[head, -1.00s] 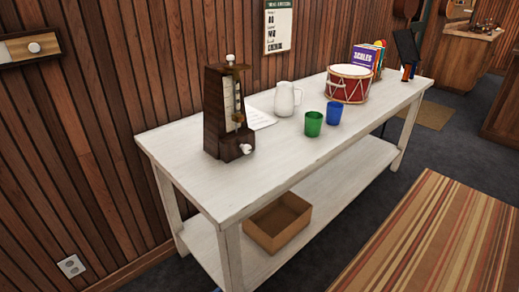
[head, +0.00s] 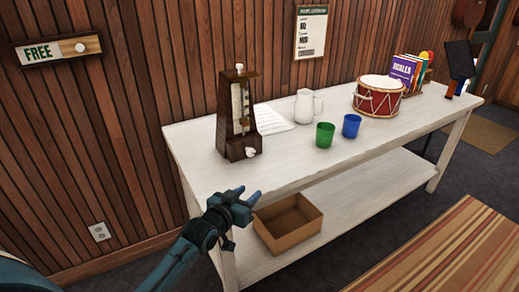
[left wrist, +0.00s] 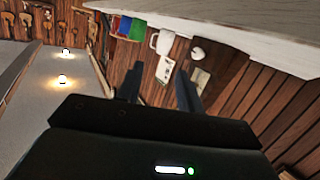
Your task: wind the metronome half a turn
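The metronome (head: 231,118) is a dark brown wooden tapered box standing upright near the left end of the white table (head: 290,170). A pale knob (head: 250,152) sticks out low on its front. My left gripper (head: 244,198) is in front of and below the table's front edge, apart from the metronome. Its two fingers stand apart with nothing between them. In the left wrist view, the left gripper (left wrist: 159,88) also shows parted fingers, with the metronome (left wrist: 218,68) and its pale knob (left wrist: 197,53) beyond, the view being tilted. My right gripper is not in view.
A green cup (head: 325,135), a blue cup (head: 351,126), a white jug (head: 304,106), a sheet of paper (head: 275,119) and a red drum (head: 378,97) stand right of the metronome. A cardboard box (head: 288,222) sits on the lower shelf. The tabletop's front left is clear.

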